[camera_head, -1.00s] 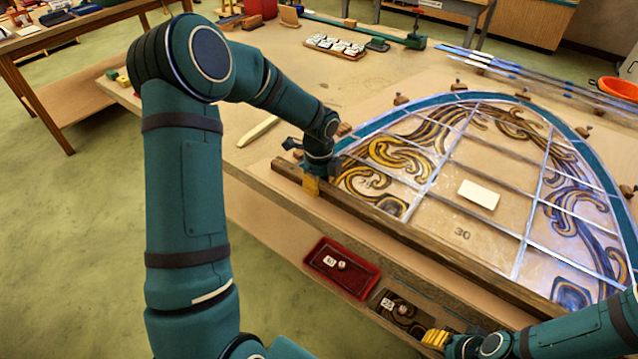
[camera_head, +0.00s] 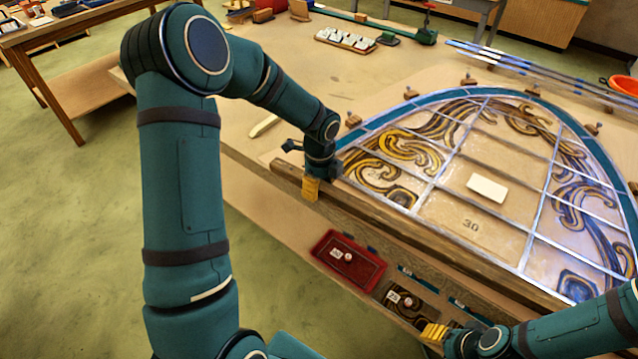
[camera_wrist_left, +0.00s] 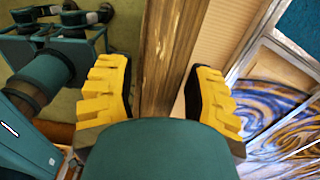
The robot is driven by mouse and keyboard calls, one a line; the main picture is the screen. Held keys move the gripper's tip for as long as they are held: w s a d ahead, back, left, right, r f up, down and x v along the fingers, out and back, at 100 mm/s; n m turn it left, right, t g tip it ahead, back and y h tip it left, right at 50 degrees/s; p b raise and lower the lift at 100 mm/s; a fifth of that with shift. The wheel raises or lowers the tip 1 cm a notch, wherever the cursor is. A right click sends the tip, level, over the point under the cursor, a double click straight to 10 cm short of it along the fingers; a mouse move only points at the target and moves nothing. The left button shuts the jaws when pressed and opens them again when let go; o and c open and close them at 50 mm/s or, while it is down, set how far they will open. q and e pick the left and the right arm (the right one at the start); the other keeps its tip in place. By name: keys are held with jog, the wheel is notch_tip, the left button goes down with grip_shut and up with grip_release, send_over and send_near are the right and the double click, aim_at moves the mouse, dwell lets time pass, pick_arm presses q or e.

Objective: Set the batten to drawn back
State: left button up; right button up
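The batten (camera_head: 425,236) is a long dark wooden bar. It lies along the front edge of the bench, beside the straight side of the leaded panel (camera_head: 486,225). My left gripper (camera_head: 311,188) is at the batten's left end, pointing down. In the left wrist view the batten (camera_wrist_left: 162,60) runs between the two yellow fingers of my left gripper (camera_wrist_left: 160,95).
A red tray (camera_head: 348,262) and a dark tray (camera_head: 408,303) sit below the bench edge, near my right gripper. A white card (camera_head: 487,188) lies on the panel. Small wooden blocks stand around the panel's curved rim. Bench left of the panel is mostly clear.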

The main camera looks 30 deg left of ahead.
pick_arm(q)
jog(key=shift+o, duration=0.4)
jog(key=shift+r, duration=0.1)
jog(key=shift+w+r, duration=0.1)
jog(key=shift+r, duration=0.1)
notch_tip(320, 180, up, 12)
jog(key=shift+f, duration=0.25)
dwell(0.4)
